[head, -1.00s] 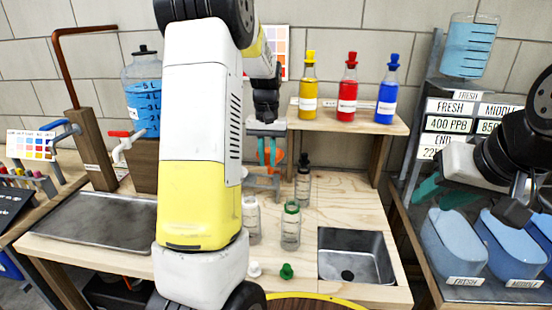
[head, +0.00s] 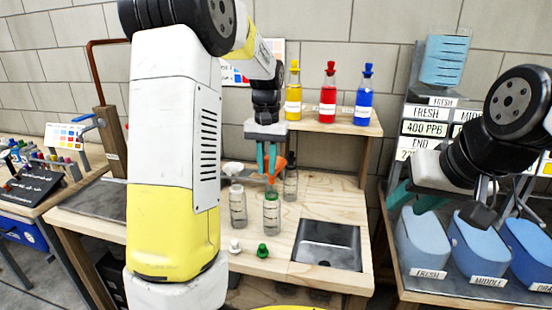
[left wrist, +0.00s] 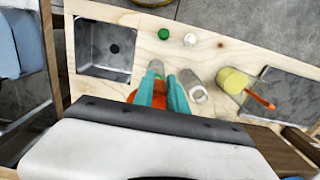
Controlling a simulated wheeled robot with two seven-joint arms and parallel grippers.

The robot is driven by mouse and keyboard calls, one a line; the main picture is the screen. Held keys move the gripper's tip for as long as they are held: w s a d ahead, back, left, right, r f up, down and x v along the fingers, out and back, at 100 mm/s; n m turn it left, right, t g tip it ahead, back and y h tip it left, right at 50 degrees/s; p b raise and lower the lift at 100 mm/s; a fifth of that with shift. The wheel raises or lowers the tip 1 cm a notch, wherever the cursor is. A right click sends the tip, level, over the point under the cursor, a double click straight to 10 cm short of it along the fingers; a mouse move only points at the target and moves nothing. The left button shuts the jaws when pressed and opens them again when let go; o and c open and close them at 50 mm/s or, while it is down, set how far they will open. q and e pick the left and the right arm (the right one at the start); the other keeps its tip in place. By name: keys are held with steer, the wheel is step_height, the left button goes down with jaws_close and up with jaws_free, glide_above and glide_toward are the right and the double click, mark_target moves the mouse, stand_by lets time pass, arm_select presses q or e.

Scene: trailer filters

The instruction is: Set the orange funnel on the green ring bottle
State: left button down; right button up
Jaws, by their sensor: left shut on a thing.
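My left gripper (head: 268,174) is shut on the orange funnel (head: 277,165), which is partly hidden by the teal fingers. It holds the funnel just above the green ring bottle (head: 271,214), which stands upright on the wooden counter. In the left wrist view the funnel (left wrist: 132,97) shows beside and between the fingers (left wrist: 164,88), and the green ring bottle (left wrist: 155,66) shows just beyond the fingertips. Whether the funnel touches the bottle's mouth I cannot tell. My right gripper (head: 408,200) is at the right by the blue bins; its jaw gap is unclear.
White (head: 234,246) and green (head: 263,251) caps lie in front. A sink (head: 328,244) is at the right.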

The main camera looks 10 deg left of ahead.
mark_target(267, 172)
arm_select(q)
steer(key=shift+f, duration=1.55)
steer(key=shift+f, duration=0.65)
steer(key=c, duration=1.6)
jaws_free()
steer(key=shift+r, duration=0.1)
steer(key=shift+w+r, duration=0.2)
steer(key=shift+r, duration=2.3)
steer(key=shift+w+r, duration=0.15)
steer(key=shift+r, duration=2.75)
steer(key=shift+s, duration=0.1)
